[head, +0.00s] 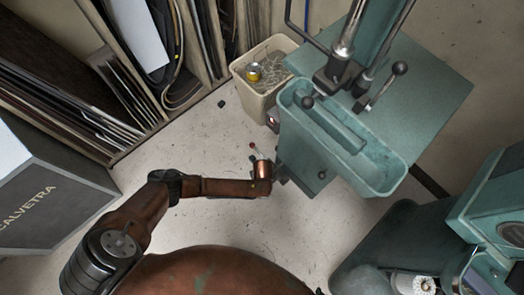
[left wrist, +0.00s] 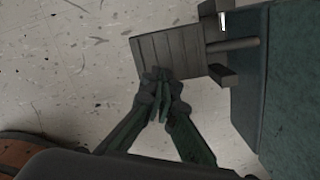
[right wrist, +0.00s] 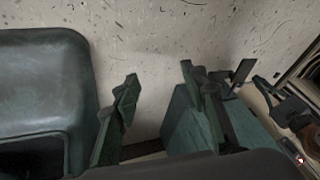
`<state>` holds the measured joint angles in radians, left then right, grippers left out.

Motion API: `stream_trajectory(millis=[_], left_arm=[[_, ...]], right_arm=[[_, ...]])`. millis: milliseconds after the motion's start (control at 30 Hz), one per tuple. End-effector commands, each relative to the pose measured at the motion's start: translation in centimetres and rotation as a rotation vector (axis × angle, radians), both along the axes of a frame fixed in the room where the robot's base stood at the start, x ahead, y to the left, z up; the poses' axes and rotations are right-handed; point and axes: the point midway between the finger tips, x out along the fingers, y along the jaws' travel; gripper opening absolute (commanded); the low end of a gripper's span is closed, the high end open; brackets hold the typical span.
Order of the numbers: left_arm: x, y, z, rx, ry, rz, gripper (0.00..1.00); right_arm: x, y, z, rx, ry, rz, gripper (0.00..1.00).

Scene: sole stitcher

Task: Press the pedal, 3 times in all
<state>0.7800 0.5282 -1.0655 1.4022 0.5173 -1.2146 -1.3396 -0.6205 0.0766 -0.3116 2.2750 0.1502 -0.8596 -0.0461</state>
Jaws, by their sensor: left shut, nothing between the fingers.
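The pedal (left wrist: 170,52) is a flat, dark, ridged plate on a short bar from the side of the green machine's base (left wrist: 285,85). It shows in the left wrist view. My left gripper (left wrist: 160,84) is shut and empty, its fingertips over the pedal's near edge. I cannot tell if they touch it. In the head view my left wrist is beside the machine's lower left side; its fingers are hidden there. My right gripper (right wrist: 158,85) is open and empty in the right wrist view. I cannot make it out in the head view.
The green stitcher's tray (head: 395,178) and levers overhang the pedal area. A beige bin (head: 243,88) with scraps stands behind. Shelves (head: 75,110) and a grey box (head: 65,205) are left, another green machine (head: 485,215) lower right.

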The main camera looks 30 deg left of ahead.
Motion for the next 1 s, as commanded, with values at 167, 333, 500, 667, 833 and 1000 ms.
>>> stream_trajectory(millis=[167,333,500,667,833,1000], left_arm=[[0.0,0.2,-2.5,0.000,0.004,-0.001,0.00],[0.1,0.3,-3.7,0.001,0.003,0.000,0.00],[0.3,0.3,-4.3,0.000,0.001,0.000,0.00],[0.4,0.3,-4.4,0.000,-0.001,0.000,0.00],[0.4,0.3,-4.3,0.000,-0.001,0.000,0.00],[0.4,0.3,-4.4,0.000,-0.001,0.000,0.00]], right_arm=[[0.8,0.3,-2.9,0.010,-0.081,-0.017,0.40],[1.1,-0.1,-4.7,0.001,-0.150,-0.021,0.40],[1.2,-0.5,-5.4,-0.008,-0.194,-0.020,0.40],[1.3,-0.6,-5.6,-0.009,-0.211,-0.020,0.40],[1.3,-0.6,-5.5,-0.010,-0.213,-0.019,0.40],[1.3,-0.6,-5.6,-0.009,-0.212,-0.020,0.40]])
